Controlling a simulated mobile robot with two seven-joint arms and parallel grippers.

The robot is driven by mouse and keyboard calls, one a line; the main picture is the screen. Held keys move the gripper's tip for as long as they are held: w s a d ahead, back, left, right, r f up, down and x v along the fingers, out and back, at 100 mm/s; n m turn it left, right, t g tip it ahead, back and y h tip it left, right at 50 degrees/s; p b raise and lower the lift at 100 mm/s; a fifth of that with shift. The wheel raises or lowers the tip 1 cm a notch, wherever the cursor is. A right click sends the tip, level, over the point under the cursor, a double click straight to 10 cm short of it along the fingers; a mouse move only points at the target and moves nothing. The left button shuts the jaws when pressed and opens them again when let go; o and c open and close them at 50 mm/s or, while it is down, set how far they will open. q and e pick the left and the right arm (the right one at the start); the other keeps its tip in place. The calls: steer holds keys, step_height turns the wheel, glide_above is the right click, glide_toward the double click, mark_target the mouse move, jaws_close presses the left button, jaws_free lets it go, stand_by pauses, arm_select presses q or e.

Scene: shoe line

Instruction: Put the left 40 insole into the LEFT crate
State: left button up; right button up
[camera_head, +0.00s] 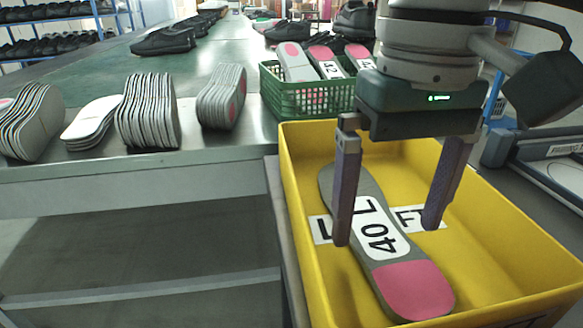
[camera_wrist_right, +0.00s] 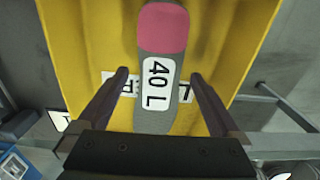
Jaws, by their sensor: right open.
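The 40 L insole (camera_head: 402,284) is grey with a pink heel and a white label reading "40 L". It lies in the yellow crate (camera_head: 296,190), over a white floor label that it partly covers; an L and an F show. My right gripper (camera_head: 388,232) is open above the insole, with one finger on each side of it. In the right wrist view the insole (camera_wrist_right: 164,32) lies between the spread fingers and the crate (camera_wrist_right: 82,45) fills the background. I cannot tell whether the fingers touch it. My left gripper is not in view.
A green basket (camera_head: 312,100) with several labelled insoles stands behind the yellow crate. Stacks of insoles (camera_head: 148,112) stand on the table (camera_head: 225,155) at left. Black shoes (camera_head: 163,41) sit farther back. The crate walls surround my right fingers.

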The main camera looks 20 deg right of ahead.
mark_target(382, 245)
step_height(382, 245, up, 10)
steer(key=p, duration=0.2)
steer(key=shift+r, duration=0.2)
